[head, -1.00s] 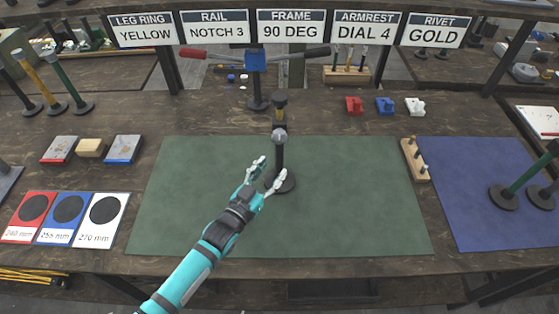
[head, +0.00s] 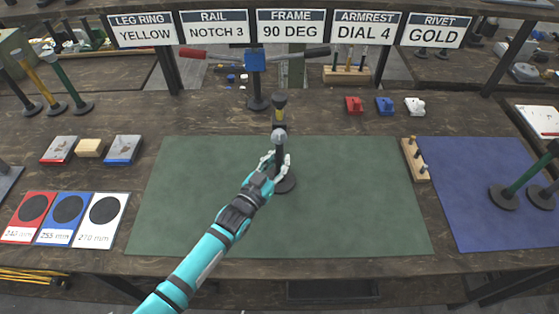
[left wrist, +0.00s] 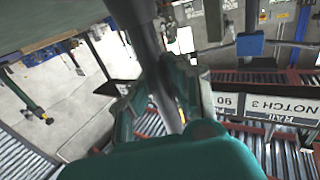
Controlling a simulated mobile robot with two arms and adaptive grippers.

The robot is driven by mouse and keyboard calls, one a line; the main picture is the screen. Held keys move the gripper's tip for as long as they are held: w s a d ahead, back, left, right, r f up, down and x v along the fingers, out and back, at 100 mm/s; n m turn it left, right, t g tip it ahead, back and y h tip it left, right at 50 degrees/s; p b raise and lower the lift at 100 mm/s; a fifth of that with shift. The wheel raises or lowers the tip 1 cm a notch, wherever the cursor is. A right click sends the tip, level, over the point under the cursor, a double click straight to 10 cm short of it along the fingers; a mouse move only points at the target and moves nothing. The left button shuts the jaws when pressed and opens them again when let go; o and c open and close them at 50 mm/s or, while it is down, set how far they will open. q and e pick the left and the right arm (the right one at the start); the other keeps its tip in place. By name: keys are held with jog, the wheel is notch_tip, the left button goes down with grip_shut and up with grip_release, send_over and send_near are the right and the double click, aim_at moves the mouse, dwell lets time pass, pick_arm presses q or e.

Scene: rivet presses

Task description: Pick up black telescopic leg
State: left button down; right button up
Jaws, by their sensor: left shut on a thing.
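In the left wrist view the dark shaft (left wrist: 155,60) runs between the fingers of my left gripper (left wrist: 155,105). Part of the shaft is hidden by the fingers. My right gripper is not in view.
The green mat around the leg is clear. A blue-headed stand with red and black handles (head: 256,62) stands behind. Red, blue and white blocks (head: 385,105) sit at the back right. A wooden peg rack (head: 415,160) lies at the mat's right edge.

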aim_at(277, 157)
pick_arm(q)
jog(key=shift+r, duration=0.15)
dwell(0.6)
notch_tip(277, 157, up, 9)
jog(key=shift+f, duration=0.15)
jog(key=shift+h, duration=0.3)
jog(key=f, duration=0.4)
jog(key=w+f, duration=0.1)
jog(key=f, duration=0.1)
jog(key=shift+d+f, duration=0.1)
jog(key=shift+d, duration=0.2)
jog(key=shift+f, duration=1.1)
jog(key=shift+f, duration=0.15)
